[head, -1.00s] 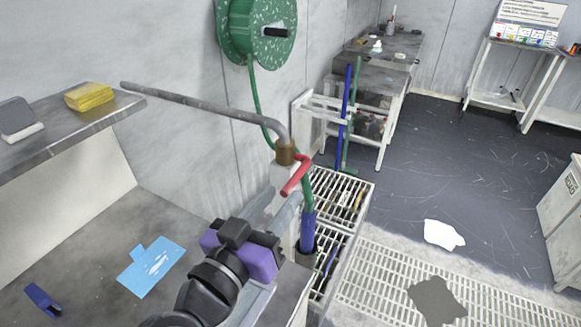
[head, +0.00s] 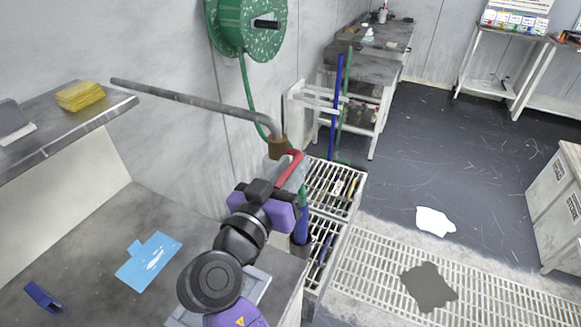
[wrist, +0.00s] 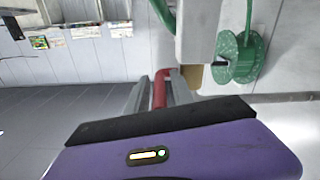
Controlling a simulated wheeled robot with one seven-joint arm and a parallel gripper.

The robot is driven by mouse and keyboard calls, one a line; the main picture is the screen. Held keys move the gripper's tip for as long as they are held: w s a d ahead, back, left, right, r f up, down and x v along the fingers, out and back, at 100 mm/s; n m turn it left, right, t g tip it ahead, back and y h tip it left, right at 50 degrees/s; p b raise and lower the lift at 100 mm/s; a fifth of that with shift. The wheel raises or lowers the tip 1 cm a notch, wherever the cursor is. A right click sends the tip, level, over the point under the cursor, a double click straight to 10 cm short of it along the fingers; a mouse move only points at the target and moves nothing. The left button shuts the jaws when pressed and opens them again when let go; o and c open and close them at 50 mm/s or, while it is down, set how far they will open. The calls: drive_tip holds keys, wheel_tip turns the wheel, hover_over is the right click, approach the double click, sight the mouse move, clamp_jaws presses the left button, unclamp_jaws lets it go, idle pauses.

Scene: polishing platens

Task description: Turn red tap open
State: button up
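The red tap handle (head: 289,169) is a bent red lever beside the brass tap body (head: 277,148), from which a long grey spout (head: 190,98) runs left. In the wrist view the red handle (wrist: 160,90) stands between the two grey fingers of my gripper (wrist: 159,92). The fingers are apart, with narrow gaps seeming to show beside the handle; firm contact cannot be made out. In the head view my purple gripper body is just below the handle, and the fingertips are largely hidden.
A green hose reel (head: 245,25) hangs on the wall behind the tap, its hose passing near it. A shelf (head: 60,115) with a yellow sponge (head: 80,96) is at left. White racks (head: 335,190) stand right of the tap.

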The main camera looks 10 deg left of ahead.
clamp_jaws()
idle(1.2)
